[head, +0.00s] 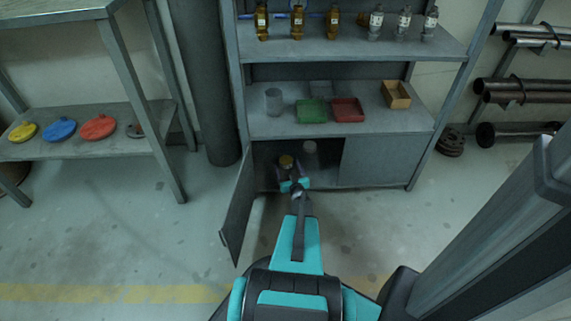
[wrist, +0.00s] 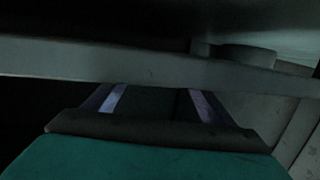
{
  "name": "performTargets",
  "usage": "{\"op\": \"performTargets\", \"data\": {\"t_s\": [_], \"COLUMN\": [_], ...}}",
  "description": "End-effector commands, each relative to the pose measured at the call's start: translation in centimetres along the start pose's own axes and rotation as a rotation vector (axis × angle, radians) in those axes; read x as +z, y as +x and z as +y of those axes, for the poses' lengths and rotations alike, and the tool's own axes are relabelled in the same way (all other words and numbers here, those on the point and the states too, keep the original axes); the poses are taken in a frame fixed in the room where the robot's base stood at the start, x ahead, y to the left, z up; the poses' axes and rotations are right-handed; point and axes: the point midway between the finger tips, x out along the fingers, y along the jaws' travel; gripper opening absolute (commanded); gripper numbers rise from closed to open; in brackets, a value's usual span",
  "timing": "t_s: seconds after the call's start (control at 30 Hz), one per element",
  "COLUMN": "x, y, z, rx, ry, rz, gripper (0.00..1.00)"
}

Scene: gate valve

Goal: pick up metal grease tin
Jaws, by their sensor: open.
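A pale grey cylindrical container (head: 310,149) stands inside the open lower cabinet and looks like the metal grease tin. A dark item with a yellow-brown top (head: 286,161) is just left of it. My gripper (head: 291,172) reaches into the cabinet opening, open, at the yellow-topped item and left of the grey container. In the wrist view my gripper's fingers (wrist: 157,100) are spread, with their tips hidden behind a grey horizontal edge (wrist: 150,66). A dim grey cylinder (wrist: 246,55) shows beyond that edge at the right. I cannot tell whether the fingers touch anything.
The cabinet door (head: 241,210) hangs open at left; the right panel (head: 380,161) is closed. The shelf above (head: 270,127) holds a clear cup, green and red trays and a wooden box. A workbench (head: 80,120) is at left.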

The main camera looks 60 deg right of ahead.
Motion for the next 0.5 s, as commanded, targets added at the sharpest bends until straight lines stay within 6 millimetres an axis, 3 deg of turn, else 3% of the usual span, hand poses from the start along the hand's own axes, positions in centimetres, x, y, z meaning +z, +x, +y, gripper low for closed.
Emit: {"op": "performTargets", "data": {"t_s": [0.5], "x": [0.1], "y": [1.0], "z": [0.1], "rx": [-0.002], "ry": [-0.001], "rz": [0.001], "gripper": [0.77]}}
